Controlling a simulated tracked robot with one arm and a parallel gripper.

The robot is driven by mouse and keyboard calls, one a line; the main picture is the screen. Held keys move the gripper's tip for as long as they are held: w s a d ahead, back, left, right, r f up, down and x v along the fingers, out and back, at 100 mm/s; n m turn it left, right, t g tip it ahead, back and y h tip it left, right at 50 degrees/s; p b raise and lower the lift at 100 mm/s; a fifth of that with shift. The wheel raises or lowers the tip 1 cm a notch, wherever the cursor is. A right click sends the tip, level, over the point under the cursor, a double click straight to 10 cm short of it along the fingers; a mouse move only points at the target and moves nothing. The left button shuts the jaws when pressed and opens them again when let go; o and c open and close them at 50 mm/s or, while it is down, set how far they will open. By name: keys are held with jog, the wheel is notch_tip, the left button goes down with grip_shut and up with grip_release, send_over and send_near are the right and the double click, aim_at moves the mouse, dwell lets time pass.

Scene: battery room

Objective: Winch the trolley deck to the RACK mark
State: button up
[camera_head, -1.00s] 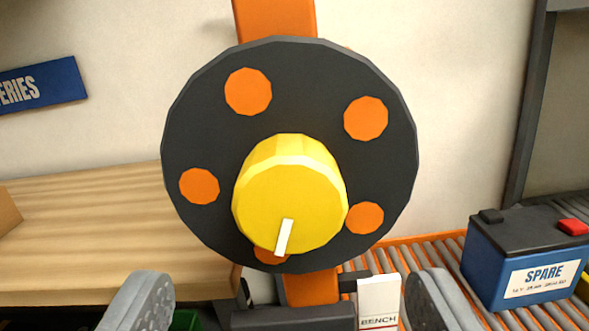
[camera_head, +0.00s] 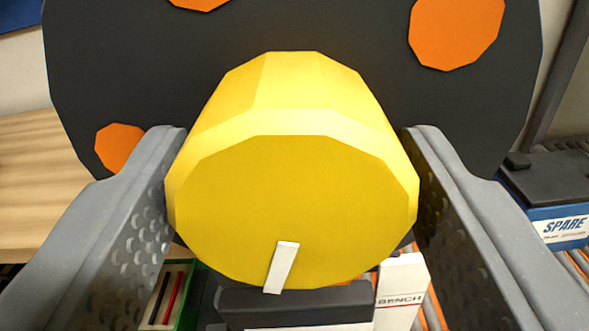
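The winch handwheel (camera_head: 380,40) is a large dark disc with orange spots, facing me. Its yellow hub knob (camera_head: 300,200) fills the middle of the view. A white pointer line (camera_head: 281,267) on the knob points down, slightly left. My gripper (camera_head: 295,150) is open, with one grey finger on each side of the knob. I cannot tell whether the fingers touch it. A white sign reading BENCH (camera_head: 402,290) stands low, just right of the knob. The trolley deck and the RACK mark cannot be made out.
A blue and black battery labelled SPARE (camera_head: 560,215) sits at the right by an orange-edged roller conveyor (camera_head: 575,272). A wooden bench (camera_head: 40,180) is at the left. A green container (camera_head: 175,290) shows low between the left finger and knob.

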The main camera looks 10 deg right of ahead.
jog(key=c, duration=0.5)
jog(key=shift+c, duration=0.2)
jog(key=shift+m, duration=0.3)
jog(key=m+b, duration=0.1)
jog(key=m, duration=0.4)
jog(key=shift+m, duration=0.3)
jog(key=m+b, duration=0.1)
jog(key=m, duration=0.4)
jog(key=shift+f+b, duration=0.1)
jog(key=shift+b, duration=0.2)
jog(key=shift+m, duration=0.4)
jog(key=o, duration=1)
